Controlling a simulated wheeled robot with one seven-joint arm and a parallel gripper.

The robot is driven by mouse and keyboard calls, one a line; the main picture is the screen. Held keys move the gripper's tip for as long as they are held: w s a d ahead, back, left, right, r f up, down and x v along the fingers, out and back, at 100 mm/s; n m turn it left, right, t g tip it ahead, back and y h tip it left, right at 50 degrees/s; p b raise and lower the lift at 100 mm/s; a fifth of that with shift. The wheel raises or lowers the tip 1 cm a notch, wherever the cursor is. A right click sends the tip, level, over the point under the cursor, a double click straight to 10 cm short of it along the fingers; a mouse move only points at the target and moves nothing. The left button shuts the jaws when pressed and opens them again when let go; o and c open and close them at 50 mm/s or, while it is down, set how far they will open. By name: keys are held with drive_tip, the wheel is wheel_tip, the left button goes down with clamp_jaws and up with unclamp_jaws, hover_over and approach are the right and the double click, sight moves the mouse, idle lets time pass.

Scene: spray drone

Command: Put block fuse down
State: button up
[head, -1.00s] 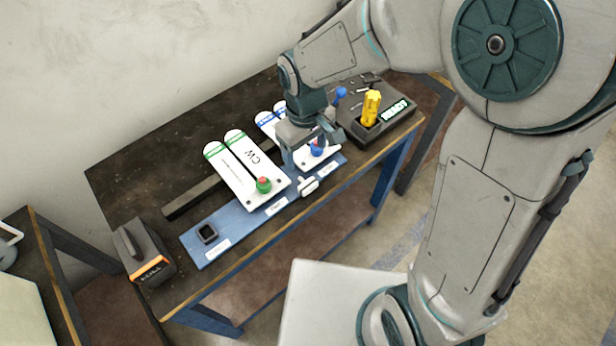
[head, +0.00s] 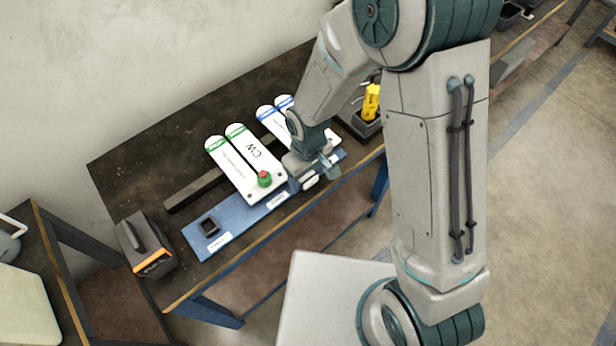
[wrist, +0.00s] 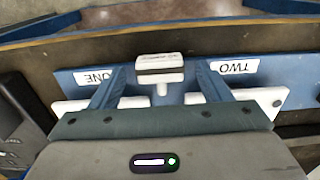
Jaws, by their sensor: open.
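A small white block (wrist: 160,68) on a short stem, which looks like the block fuse, is at the front edge of the blue strip (head: 245,215). It also shows in the head view (head: 311,181), partly behind my gripper. My gripper (wrist: 160,86) is open, with one blue finger on each side of the block and visible gaps between. In the head view my gripper (head: 310,175) is low over the right part of the strip.
White plates with a green knob (head: 264,178) stand left of my gripper. A black square socket (head: 209,227) is on the strip's left end. A dark box with an orange stripe (head: 150,256) is at the table's left corner. A yellow device (head: 371,102) stands behind my arm.

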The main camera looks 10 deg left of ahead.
drive_tip(key=shift+f, duration=0.3)
drive_tip(key=shift+c, duration=0.3)
drive_tip(key=c, duration=1.1)
drive_tip(key=shift+r, duration=0.2)
